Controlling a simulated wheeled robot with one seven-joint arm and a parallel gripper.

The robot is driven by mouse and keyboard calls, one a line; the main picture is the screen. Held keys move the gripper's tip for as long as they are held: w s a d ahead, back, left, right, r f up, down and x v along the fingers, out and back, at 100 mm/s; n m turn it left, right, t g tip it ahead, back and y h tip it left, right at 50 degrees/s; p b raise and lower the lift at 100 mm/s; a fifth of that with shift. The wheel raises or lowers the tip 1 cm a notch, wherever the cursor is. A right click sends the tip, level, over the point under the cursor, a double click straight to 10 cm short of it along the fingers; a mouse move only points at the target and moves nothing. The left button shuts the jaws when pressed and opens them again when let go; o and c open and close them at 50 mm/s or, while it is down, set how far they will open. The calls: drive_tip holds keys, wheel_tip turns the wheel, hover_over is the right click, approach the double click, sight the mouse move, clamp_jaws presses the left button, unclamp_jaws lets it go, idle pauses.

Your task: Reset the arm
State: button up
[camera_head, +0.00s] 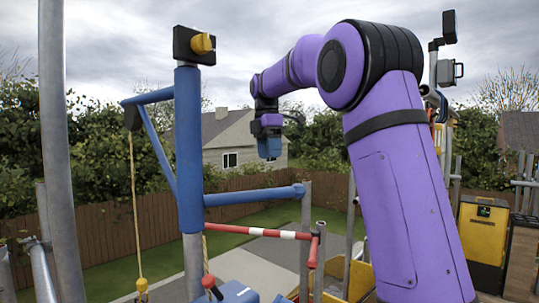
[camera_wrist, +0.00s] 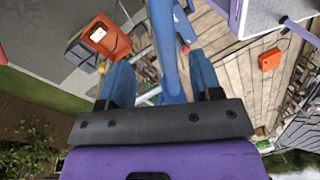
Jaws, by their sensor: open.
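My purple arm (camera_head: 395,160) rises from the lower right of the head view and bends left at a high elbow. My gripper (camera_head: 269,150) hangs at its end with blue fingers pointing down, in the air in front of the house and hedge. In the wrist view my gripper (camera_wrist: 162,75) has its two blue fingers spread apart. A blue post lies in the gap between them in that picture, but I cannot tell how far below it is. I see nothing held.
A blue hoist post (camera_head: 188,150) with a rope stands left of my arm. A red and white bar (camera_head: 270,234) crosses low. A yellow and black box (camera_head: 483,240) stands at the right. The wrist view shows wooden decking (camera_wrist: 228,60) and an orange item (camera_wrist: 270,60) below.

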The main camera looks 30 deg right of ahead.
idle(0.3)
drive_tip(key=s+a+f+m+t, duration=0.2)
drive_tip(key=s+a+m, duration=0.15)
drive_tip(key=s, duration=0.45)
drive_tip(key=s+a+f+m+t, duration=0.15)
drive_tip(key=s+m, duration=0.25)
drive_tip(key=s, duration=0.4)
drive_tip(key=s+a+f+m+t, duration=0.2)
drive_tip(key=s+a+f+m, duration=0.15)
drive_tip(key=s, duration=0.45)
drive_tip(key=s+a+f+m+t, duration=0.1)
drive_tip(key=s+a+f+m, duration=0.1)
drive_tip(key=s+f+m, duration=0.3)
drive_tip(key=s+f, duration=0.2)
drive_tip(key=s, duration=0.1)
drive_tip(key=shift+s+a+f, duration=0.15)
drive_tip(key=shift+s, duration=0.05)
